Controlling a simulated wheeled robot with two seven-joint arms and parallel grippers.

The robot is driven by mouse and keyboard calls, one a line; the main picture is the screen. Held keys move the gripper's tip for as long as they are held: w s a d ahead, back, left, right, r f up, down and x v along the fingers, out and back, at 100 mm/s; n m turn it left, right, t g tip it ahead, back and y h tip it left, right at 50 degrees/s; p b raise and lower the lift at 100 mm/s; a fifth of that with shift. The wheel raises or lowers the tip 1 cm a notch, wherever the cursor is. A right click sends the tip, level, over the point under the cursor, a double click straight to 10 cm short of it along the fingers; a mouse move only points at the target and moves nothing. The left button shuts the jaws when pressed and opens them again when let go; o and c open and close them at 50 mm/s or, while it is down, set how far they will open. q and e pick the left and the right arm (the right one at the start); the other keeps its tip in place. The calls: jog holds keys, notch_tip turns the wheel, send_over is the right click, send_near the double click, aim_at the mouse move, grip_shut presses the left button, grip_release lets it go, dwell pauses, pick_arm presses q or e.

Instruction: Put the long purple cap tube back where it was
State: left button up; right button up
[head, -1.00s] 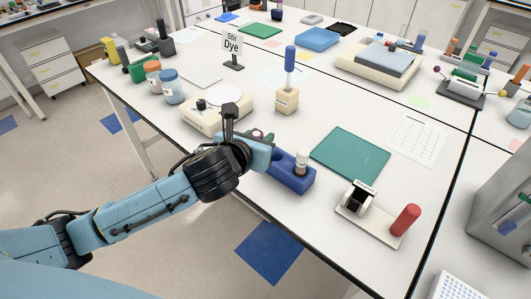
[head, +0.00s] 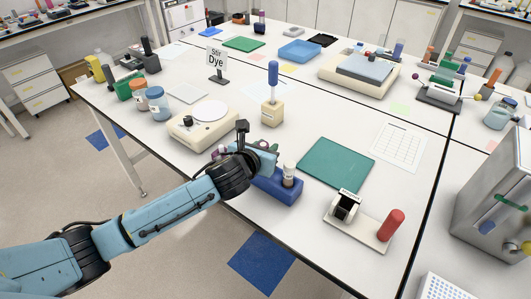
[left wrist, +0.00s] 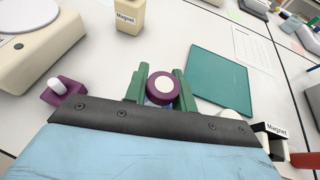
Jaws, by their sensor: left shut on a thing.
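In the left wrist view a purple cap with a white centre (left wrist: 161,87) sits between the green fingers of my left gripper (left wrist: 160,92), which is shut on it. The tube's body below the cap is mostly hidden. In the head view my left gripper (head: 268,152) is at the left end of a blue rack (head: 277,190), and its hand hides the held tube. I cannot tell whether the tube is inside the rack. A white-topped tube (head: 289,172) stands upright in the rack's right part. My right gripper is not in view.
A purple block with a white peg (left wrist: 64,92) is left of the gripper. The mat is bare.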

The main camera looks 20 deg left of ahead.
pick_arm(q)
jog(key=shift+f, duration=0.75)
jog(key=shift+f, duration=0.1)
jog(key=o, duration=1)
jog(key=shift+s+r, duration=0.2)
jog(key=p+v, duration=0.1)
jog(key=v, duration=1)
jog(key=shift+s+a+r, duration=0.1)
jog(key=shift+s+r, duration=0.05)
jog(key=shift+s, duration=0.15)
